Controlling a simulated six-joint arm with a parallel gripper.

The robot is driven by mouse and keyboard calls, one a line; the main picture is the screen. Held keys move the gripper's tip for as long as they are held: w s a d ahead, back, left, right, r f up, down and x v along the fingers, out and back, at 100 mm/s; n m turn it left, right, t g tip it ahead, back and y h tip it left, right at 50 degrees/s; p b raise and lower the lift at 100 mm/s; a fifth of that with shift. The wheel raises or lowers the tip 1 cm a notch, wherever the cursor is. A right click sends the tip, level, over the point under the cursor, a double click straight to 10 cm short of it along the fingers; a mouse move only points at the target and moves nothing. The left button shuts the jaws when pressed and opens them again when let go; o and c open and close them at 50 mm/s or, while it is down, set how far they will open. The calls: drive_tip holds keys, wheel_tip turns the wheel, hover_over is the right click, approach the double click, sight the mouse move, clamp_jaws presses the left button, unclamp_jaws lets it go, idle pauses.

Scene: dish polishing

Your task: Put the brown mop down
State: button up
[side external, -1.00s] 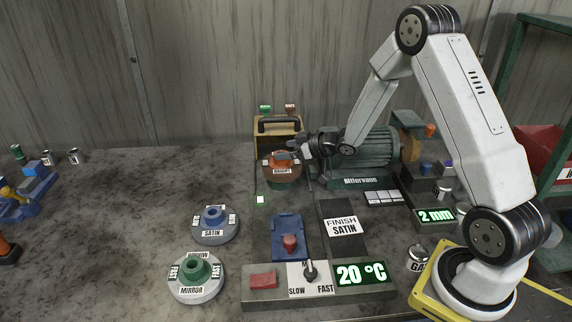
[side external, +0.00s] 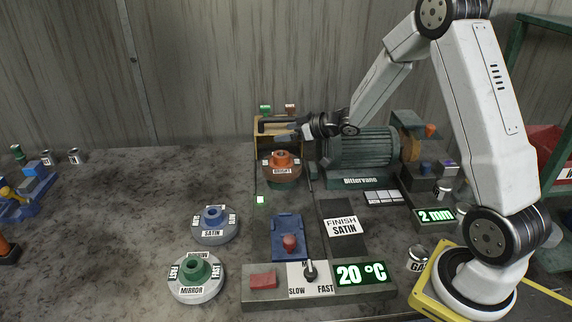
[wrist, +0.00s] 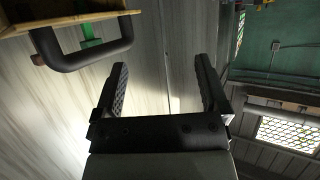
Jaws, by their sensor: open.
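The brown mop (side external: 282,170), with an orange hub and a label that seems to read BRIGHT, sits level in front of the wooden box. A dark green edge shows under it; I cannot tell what that is. My gripper (side external: 287,135) is above the mop, apart from it, pointing left. In the wrist view my gripper (wrist: 161,68) is open with nothing between its fingers. The mop is not in the wrist view.
The wooden box (side external: 262,140) with a black handle (wrist: 95,50) is close to my gripper. A green motor (side external: 365,150) stands at the right. A blue-hubbed SATIN mop (side external: 214,228) and a green-hubbed MIRROR mop (side external: 196,280) lie front left. The left table is mostly clear.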

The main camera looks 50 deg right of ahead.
drive_tip(key=shift+s+a, duration=0.1)
drive_tip(key=s+a+f+m+g+h, duration=0.1)
drive_tip(key=s+a+g, duration=0.4)
drive_tip(key=s, duration=0.6)
drive_tip(key=s+a+f+m+g+h, duration=0.2)
drive_tip(key=s+a+g, duration=0.3)
drive_tip(key=s+a, duration=0.3)
drive_tip(key=s, duration=0.4)
drive_tip(key=shift+s+f, duration=0.2)
drive_tip(key=shift+s, duration=0.05)
drive_tip(key=shift+o, duration=0.4)
drive_tip(key=shift+s+a, duration=0.1)
